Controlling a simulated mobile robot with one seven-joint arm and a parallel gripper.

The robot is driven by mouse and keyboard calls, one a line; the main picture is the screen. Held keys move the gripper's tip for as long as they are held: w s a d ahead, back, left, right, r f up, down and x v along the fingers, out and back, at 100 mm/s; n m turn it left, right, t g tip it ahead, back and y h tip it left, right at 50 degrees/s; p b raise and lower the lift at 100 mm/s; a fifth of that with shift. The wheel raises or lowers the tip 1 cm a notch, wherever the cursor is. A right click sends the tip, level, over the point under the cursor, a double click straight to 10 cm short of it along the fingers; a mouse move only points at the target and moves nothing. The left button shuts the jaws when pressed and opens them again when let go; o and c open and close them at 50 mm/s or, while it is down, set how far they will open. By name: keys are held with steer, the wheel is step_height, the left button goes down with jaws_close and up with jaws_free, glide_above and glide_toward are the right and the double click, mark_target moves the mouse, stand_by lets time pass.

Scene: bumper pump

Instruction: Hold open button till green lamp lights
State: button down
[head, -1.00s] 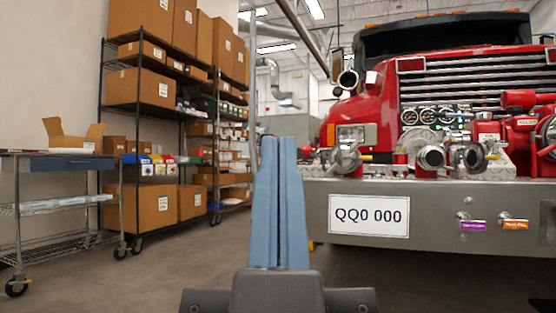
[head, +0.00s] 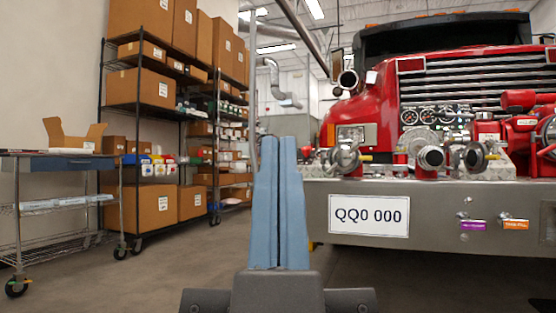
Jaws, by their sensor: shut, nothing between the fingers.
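My gripper (head: 280,142) stands upright in the middle of the head view, its two blue fingers side by side and shut with nothing held. The pump (head: 430,155) sits on the front bumper of a red fire truck at the right. It has pipes, round ports, red valves and a row of round gauges (head: 434,116). My gripper appears just left of the bumper in the picture; the distance between them is hard to judge. I cannot make out an open button or a lit green lamp.
The bumper (head: 316,226) carries a plate marked QQ0 000 (head: 368,215) and small purple (head: 473,226) and orange (head: 515,224) tags. Shelves with boxes (head: 155,207) and a wheeled cart (head: 62,163) stand at the left. The floor (head: 190,275) between is clear.

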stand_by(0.4)
step_height(320, 180, up, 70)
steer(key=p, duration=7)
steer(key=shift+a, duration=0.1)
steer(key=shift+w+r, duration=0.1)
